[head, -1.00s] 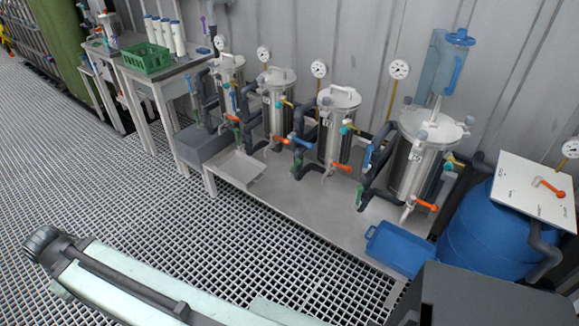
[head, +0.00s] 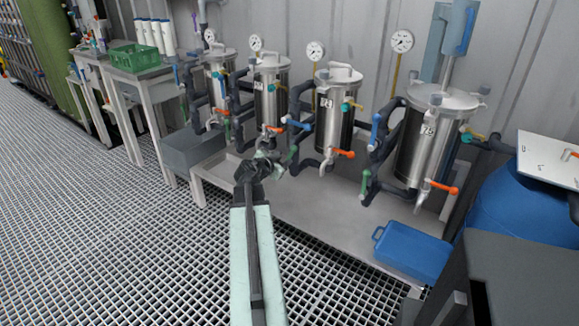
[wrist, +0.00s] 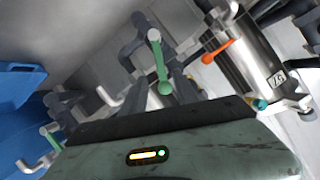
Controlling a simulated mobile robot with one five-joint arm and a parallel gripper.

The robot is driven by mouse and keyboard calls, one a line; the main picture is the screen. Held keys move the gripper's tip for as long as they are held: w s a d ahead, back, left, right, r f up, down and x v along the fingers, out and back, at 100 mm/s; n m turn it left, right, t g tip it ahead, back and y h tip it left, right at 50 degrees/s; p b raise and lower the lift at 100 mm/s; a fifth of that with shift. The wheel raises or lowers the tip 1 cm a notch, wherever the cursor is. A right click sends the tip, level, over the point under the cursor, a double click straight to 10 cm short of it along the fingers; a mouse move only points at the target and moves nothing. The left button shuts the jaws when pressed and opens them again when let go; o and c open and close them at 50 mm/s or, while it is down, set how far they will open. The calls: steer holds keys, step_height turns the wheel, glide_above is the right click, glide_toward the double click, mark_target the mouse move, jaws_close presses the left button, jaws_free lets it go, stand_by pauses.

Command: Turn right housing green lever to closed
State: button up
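The right housing (head: 424,142) is the rightmost steel vessel on the low bench. Its green lever (head: 364,187) stands roughly upright at the lower left of the vessel, by dark pipes. My gripper (head: 266,158) is left of that lever, in front of the vessels to its left and apart from it. In the tilted wrist view, a green lever (wrist: 160,65) shows at top centre near a steel vessel (wrist: 250,62), and another green lever (wrist: 52,138) at lower left.
A blue tray (head: 412,256) lies at the front right of the low bench (head: 310,205). A blue barrel (head: 510,215) stands at the right. Blue and orange levers and dark pipes crowd the vessels. The grating floor at left is clear.

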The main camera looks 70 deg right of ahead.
mark_target(289, 155)
steer(key=b+x, duration=0.2)
steer(key=x, duration=0.5)
steer(key=shift+w+d+f+b, duration=0.15)
steer(key=shift+d+f+b, duration=0.05)
steer(key=shift+d+b, duration=0.15)
steer(key=shift+r, duration=0.1)
jaws_close()
stand_by(0.9)
